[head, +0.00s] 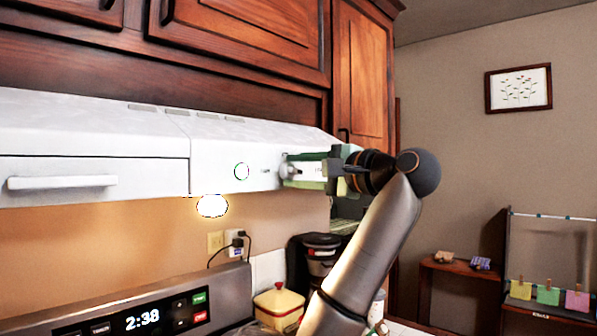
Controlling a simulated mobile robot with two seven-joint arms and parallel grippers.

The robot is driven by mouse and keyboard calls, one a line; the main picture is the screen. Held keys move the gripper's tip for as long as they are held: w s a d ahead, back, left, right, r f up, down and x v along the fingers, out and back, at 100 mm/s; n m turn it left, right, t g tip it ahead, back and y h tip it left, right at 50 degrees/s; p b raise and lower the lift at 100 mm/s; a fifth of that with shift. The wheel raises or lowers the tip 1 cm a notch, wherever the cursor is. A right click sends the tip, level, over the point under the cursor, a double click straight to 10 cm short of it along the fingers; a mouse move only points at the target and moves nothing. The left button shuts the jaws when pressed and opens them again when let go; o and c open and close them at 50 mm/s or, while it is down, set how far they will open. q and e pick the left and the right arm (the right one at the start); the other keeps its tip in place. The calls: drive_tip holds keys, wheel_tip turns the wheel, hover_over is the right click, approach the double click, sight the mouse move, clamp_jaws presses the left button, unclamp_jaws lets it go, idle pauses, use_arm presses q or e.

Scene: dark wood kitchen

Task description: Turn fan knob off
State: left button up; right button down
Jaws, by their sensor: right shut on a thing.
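The white range hood (90,125) runs under the wooden cabinets, with its knobs on the front face. My right gripper (292,171) reaches the right part of this face from the right and is shut on a small knob, which I take as the fan knob (286,171). The fingers partly cover the knob, and its angle is too small to read. My left gripper is not in view.
A lit lamp (212,206) glows under the hood. Wooden cabinets (240,35) hang directly above. Open room lies at the right.

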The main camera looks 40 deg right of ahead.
drive_tip(key=shift+n, duration=0.3)
drive_tip(key=n+b, duration=0.2)
drive_tip(key=n, duration=0.1)
drive_tip(key=shift+f, duration=0.2)
drive_tip(key=n+b, duration=0.1)
drive_tip(key=n, duration=0.4)
drive_tip(key=shift+n, duration=0.4)
drive_tip(key=n, duration=0.4)
drive_tip(key=shift+d+n+b, duration=0.1)
drive_tip(key=shift+n+b, duration=0.2)
drive_tip(key=shift+b, duration=0.05)
drive_tip(key=n+p, duration=0.1)
drive_tip(key=n, duration=0.5)
drive_tip(key=shift+r, duration=0.1)
drive_tip(key=shift+c, duration=2.3)
unclamp_jaws()
